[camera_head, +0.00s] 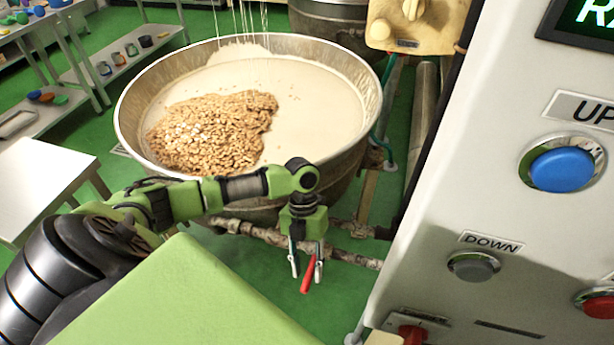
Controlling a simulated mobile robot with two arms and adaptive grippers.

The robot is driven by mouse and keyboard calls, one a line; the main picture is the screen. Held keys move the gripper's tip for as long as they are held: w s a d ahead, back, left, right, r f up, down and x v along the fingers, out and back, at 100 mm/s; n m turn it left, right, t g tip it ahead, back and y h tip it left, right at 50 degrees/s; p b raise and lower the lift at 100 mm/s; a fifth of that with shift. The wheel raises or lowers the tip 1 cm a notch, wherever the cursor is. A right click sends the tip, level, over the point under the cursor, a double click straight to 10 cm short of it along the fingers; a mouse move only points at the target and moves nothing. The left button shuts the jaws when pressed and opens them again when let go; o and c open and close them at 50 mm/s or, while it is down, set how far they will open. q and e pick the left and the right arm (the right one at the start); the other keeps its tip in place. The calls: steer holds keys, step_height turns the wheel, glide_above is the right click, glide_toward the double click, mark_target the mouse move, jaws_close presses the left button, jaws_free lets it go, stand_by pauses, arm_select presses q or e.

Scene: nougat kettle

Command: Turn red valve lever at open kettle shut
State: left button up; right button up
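The open kettle (372,95) is a wide metal bowl with a pale cream mass and a heap of nuts in it. The red valve lever (307,280) shows low in front of the kettle, near the pipe, and slants down to the left. My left gripper (306,268) points down over it. Its two fingers are apart, with the lever's upper part seen between them. I cannot tell whether either finger touches the lever. The valve body is hidden behind the gripper. My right gripper is not in view.
A grey control panel (480,210) with a blue UP button (562,168) and a grey DOWN button (473,266) fills the right. A crusted pipe (350,257) runs below the kettle. A white table (40,185) stands at the left. Green floor shows between.

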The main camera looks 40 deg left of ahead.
arm_select(q)
steer(key=v, duration=1.1)
steer(key=shift+a+r, duration=0.15)
steer(key=shift+r, duration=0.2)
steer(key=shift+w+f, duration=0.1)
